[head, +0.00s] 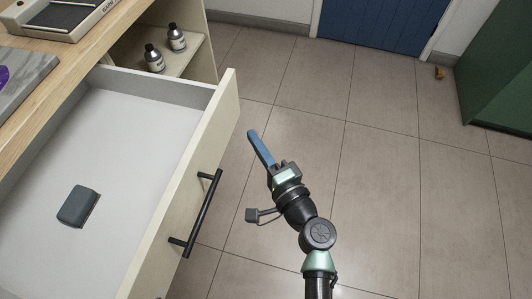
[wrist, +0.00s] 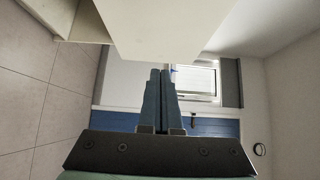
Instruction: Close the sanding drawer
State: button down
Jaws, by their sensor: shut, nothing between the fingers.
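The drawer (head: 225,122) is pulled well out from under the wooden counter at the left of the head view. It has a pale front with a black bar handle (head: 204,212), and a grey sanding block (head: 78,206) lies on its white floor. My gripper (head: 252,134) is just to the right of the drawer front, beyond the handle, apart from the handle. Its blue fingers are shut and empty, and they show side by side in the wrist view (wrist: 161,75). A pale panel (wrist: 170,25), perhaps the drawer, fills the top of the wrist view.
Two small dark bottles (head: 154,58) stand on an open shelf (head: 190,62) behind the drawer. A tray (head: 62,18) sits on the wooden counter (head: 50,85). Tiled floor (head: 380,190) is clear to the right, up to a green cabinet (head: 500,65).

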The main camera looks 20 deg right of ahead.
aim_at(226, 120)
jog(key=w+a, duration=0.1)
jog(key=w, duration=0.1)
jog(key=w+a, duration=0.2)
jog(key=shift+w+a, duration=0.1)
jog(key=shift+a, duration=0.15)
jog(key=shift+w+a, duration=0.1)
